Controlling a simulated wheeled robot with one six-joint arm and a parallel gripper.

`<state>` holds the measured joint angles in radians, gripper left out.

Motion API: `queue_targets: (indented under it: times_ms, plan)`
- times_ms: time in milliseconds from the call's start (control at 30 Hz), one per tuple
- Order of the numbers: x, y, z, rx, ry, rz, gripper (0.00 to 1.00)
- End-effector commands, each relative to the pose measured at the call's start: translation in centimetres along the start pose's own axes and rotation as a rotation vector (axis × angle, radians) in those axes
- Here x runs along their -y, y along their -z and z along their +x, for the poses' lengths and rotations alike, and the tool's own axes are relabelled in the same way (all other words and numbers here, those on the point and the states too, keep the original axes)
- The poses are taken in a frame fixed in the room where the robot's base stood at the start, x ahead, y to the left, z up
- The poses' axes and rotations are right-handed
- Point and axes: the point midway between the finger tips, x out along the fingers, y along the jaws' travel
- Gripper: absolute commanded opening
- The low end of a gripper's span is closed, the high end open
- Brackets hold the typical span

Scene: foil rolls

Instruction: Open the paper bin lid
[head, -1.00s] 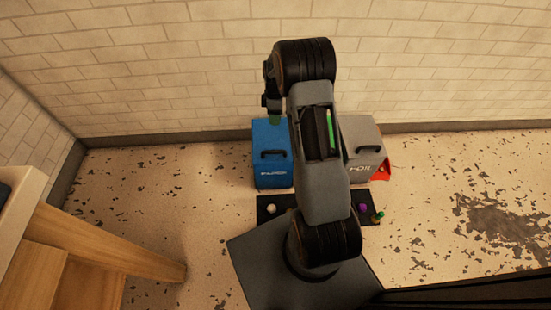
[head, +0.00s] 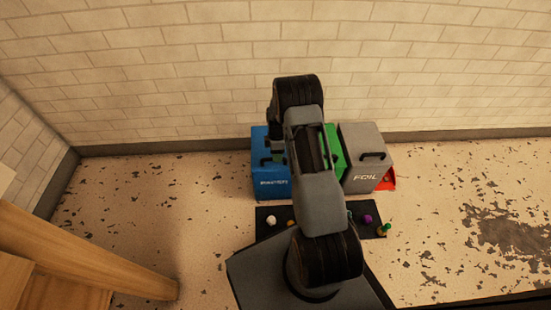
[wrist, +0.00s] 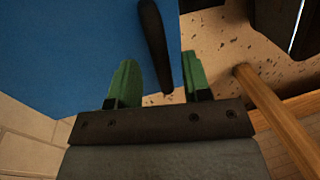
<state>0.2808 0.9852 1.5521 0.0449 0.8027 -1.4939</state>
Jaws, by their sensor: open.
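A blue bin (head: 269,184) with a closed lid stands by the wall; the white label on its front is too blurred to read. Its black handle (wrist: 153,45) shows on the blue lid in the wrist view. My gripper (wrist: 158,80) is open, with its two green fingers on either side of the handle's near end. I cannot tell whether the fingers touch it. In the head view my arm covers part of the blue bin and most of the gripper.
A green bin (head: 334,158) is mostly hidden behind my arm. A grey bin (head: 365,150) marked FOIL stands right of it, with a red object (head: 388,181) beside it. A dark mat (head: 262,232) with small coloured items lies in front. Wooden furniture (head: 80,255) stands at left.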

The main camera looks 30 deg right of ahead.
Motion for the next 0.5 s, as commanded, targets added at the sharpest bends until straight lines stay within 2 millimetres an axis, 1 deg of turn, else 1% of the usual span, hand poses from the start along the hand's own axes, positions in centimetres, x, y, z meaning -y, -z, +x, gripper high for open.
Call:
queue_targets:
  times_ms: [33,200,500]
  plan:
    - [0.0,0.01,0.56,0.0,0.001,0.0,0.44]
    - [0.01,0.0,1.23,0.0,0.0,0.0,0.44]
    - [0.02,-0.01,1.29,0.0,0.0,0.0,0.44]
